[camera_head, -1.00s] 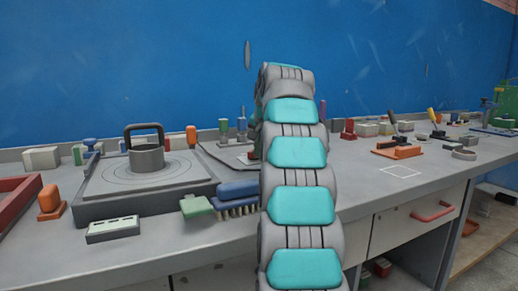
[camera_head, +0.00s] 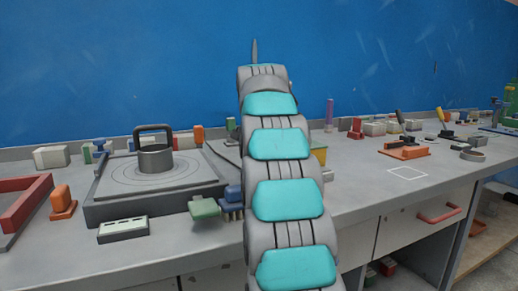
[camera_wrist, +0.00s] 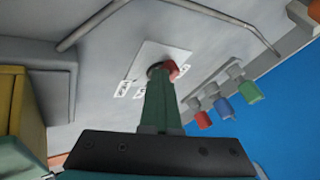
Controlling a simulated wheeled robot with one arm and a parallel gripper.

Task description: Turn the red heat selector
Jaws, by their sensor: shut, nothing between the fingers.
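The red heat selector (camera_wrist: 172,68) shows in the wrist view as a small red knob on a dark round base, set on a white plate (camera_wrist: 157,53) with small printed labels. My gripper (camera_wrist: 159,76) has its dark green fingers together, with nothing between them. The fingertips lie right at the selector in the picture and hide part of its base. I cannot tell whether they touch it. In the head view my arm covers the selector and my gripper.
A bent metal rod (camera_wrist: 215,15) runs beside the plate. Red (camera_wrist: 203,120), blue (camera_wrist: 223,108) and green (camera_wrist: 249,92) handles stand to the right. A yellow box (camera_wrist: 12,95) is at left. In the head view, a pot (camera_head: 156,158) stands left of my arm.

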